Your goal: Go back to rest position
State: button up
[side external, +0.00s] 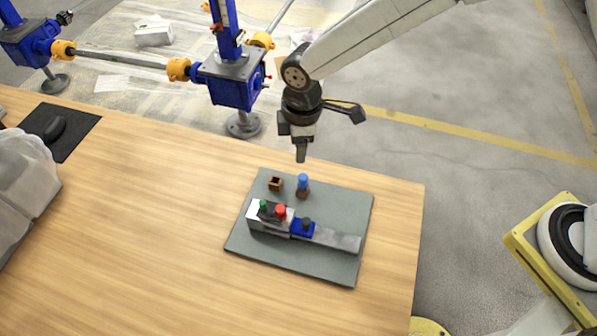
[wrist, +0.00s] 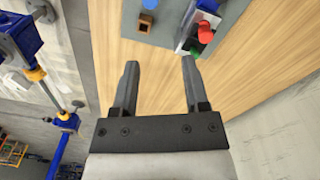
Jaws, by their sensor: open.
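My gripper (side external: 301,152) hangs in the air just past the far edge of the grey board, above and behind it in the side view. In the wrist view my gripper (wrist: 159,75) shows two fingers spread apart with nothing between them. The grey board (side external: 332,267) lies on the wooden table (side external: 140,230). On it stand a blue-topped peg (side external: 303,182), a small brown square piece (side external: 275,183), and a grey fixture (side external: 335,240) with a green knob (side external: 263,204), a red knob (side external: 281,211) and a blue block (side external: 302,230).
Blue screw jacks (side external: 235,88) joined by a shaft stand on the floor behind the table. A black mat (side external: 58,130) and a clear plastic bag (side external: 22,180) lie at the table's left. The table between bag and board is bare.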

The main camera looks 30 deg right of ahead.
jog(key=s+d+r+m+t, duration=0.1)
jog(key=d+r+m, duration=0.15)
jog(key=d, duration=0.55)
jog(key=s+d+r+m, duration=0.2)
jog(key=d+m, duration=0.2)
jog(key=d, duration=0.3)
jog(key=s+d+r+m+t, duration=0.1)
jog(key=s+d+m, duration=0.6)
jog(key=s+d, duration=0.2)
jog(key=shift+s+d, duration=0.3)
jog(key=shift+d, duration=0.85)
jog(key=shift+r, duration=0.1)
